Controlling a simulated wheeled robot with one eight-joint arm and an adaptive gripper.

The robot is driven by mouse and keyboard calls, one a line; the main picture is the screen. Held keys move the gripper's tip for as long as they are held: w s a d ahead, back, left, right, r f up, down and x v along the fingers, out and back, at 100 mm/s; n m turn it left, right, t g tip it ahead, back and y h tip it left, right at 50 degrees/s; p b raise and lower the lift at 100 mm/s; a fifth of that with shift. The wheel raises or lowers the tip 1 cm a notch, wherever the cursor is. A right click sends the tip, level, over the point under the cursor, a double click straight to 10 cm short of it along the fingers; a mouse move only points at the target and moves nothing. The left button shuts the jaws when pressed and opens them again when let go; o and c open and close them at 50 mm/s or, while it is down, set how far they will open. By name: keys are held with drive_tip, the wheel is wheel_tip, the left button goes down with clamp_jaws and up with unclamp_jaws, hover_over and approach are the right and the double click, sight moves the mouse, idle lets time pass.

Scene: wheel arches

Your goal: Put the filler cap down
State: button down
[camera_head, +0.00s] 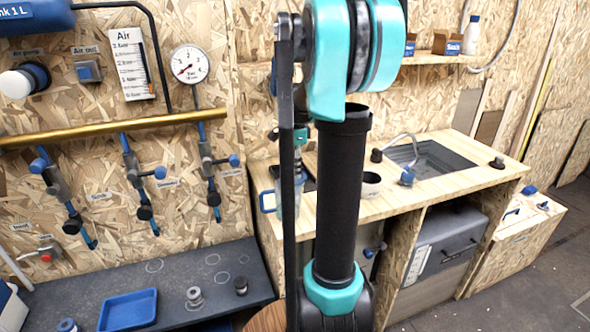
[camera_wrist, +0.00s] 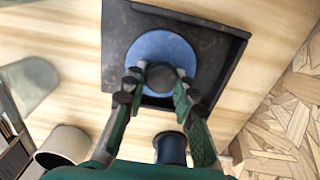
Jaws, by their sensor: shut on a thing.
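The filler cap (camera_wrist: 160,48) is a round blue disc with a dark knob in its middle, seen in the wrist view. My gripper (camera_wrist: 159,83) is shut on it, with one green and black finger on each side of the knob. The cap lies over a square black tray (camera_wrist: 118,30) on the light wooden counter. I cannot tell whether the cap touches the tray. In the head view my own arm hides the cap and most of my gripper.
A grey cup (camera_wrist: 64,146) and a dark blue round thing (camera_wrist: 171,150) stand near my gripper in the wrist view. In the head view the counter holds a sink (camera_head: 430,155) with a tap. A low dark bench (camera_head: 225,265) bears a blue tray (camera_head: 128,310).

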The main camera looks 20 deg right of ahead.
drive_tip(key=shift+f, duration=0.15)
drive_tip(key=c, duration=1.2)
unclamp_jaws()
wheel_tip(320, 180, up, 12)
drive_tip(key=shift+r, duration=0.1)
drive_tip(key=shift+s, duration=0.1)
